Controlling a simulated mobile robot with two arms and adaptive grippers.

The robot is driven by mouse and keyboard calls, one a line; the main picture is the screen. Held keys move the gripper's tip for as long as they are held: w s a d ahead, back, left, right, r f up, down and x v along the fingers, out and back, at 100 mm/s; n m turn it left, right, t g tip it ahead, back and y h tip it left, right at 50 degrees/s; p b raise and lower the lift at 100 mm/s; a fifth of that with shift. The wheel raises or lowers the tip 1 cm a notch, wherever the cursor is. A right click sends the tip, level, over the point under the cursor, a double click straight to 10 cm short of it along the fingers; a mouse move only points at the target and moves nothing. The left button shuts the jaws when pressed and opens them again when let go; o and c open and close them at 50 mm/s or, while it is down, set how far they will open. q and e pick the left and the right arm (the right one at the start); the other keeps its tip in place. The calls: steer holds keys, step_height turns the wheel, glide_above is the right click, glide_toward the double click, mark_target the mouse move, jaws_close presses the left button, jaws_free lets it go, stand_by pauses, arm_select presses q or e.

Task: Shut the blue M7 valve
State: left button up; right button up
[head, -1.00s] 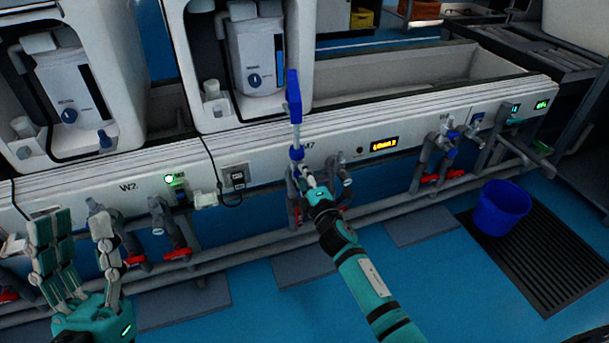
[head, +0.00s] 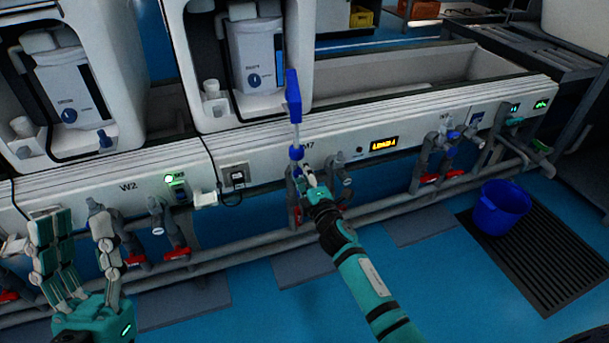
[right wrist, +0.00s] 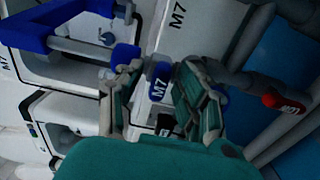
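The blue M7 valve handle (right wrist: 160,84), marked M7, shows in the right wrist view between the fingers of my right gripper (right wrist: 158,88). The fingers stand apart on either side of it, with a visible gap; I cannot make out firm contact. In the head view my right gripper (head: 306,176) is at the pipes below the M7 label (head: 308,146) and hides most of the valve. A grey rod with a long blue handle (head: 293,95) rises just above it. My left gripper (head: 76,252) is open and empty at the lower left.
A red M7 valve handle (right wrist: 284,104) is close on the right in the wrist view. Other valves (head: 173,232) with red handles line the pipes. A blue bucket (head: 501,207) stands on a floor grate (head: 550,255). Blue floor in front is mostly clear.

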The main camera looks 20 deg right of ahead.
steer(key=shift+f, duration=0.15)
steer(key=s, duration=0.8)
steer(key=shift+d, duration=0.15)
steer(key=shift+r, duration=0.2)
